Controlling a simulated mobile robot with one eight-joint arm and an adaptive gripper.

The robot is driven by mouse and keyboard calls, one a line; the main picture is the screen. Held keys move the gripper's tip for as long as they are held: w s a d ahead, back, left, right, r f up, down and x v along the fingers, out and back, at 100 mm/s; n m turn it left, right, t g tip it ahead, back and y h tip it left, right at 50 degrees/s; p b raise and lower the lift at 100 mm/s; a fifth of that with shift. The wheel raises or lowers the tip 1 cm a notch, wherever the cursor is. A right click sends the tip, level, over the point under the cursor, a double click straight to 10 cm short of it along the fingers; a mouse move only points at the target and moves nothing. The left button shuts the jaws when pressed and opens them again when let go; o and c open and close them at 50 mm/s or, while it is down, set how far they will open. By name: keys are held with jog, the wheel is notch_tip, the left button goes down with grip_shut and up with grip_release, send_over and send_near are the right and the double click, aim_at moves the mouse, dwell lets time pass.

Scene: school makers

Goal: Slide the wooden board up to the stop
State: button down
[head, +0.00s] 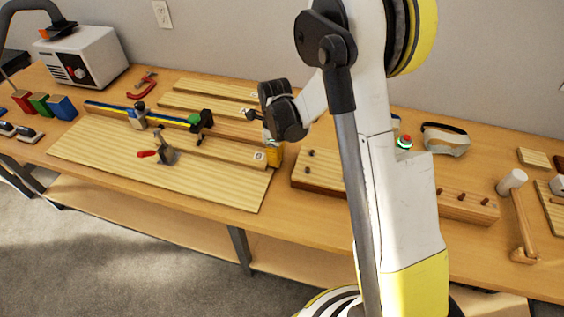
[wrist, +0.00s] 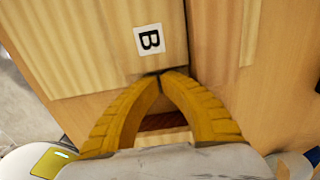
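A narrow wooden board with a "B" label on its right end (head: 225,150) lies on the large light base board (head: 110,165) in the head view. In the wrist view board B (wrist: 110,30) reaches to just in front of my fingertips. My gripper (wrist: 159,73) has its yellow fingers shut tip to tip, with nothing between the tips. They are at the board's labelled end; I cannot tell whether they touch it. In the head view my gripper (head: 273,155) is low beside that end. A red-handled clamp (head: 162,153) stands near the board's left end. I cannot tell which part is the stop.
A blue and yellow rail (head: 170,119) with a green-black block (head: 199,122) runs behind board B. More boards (head: 205,101) lie farther back. A pegged wooden block (head: 320,172) is to the right, partly hidden by my arm. A mallet (head: 517,205) lies farther right.

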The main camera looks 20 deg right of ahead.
aim_at(254, 155)
jog(key=w+a, duration=0.1)
jog(key=a, duration=0.1)
jog(key=w+a, duration=0.3)
jog(key=a, duration=0.1)
jog(key=shift+w, duration=0.2)
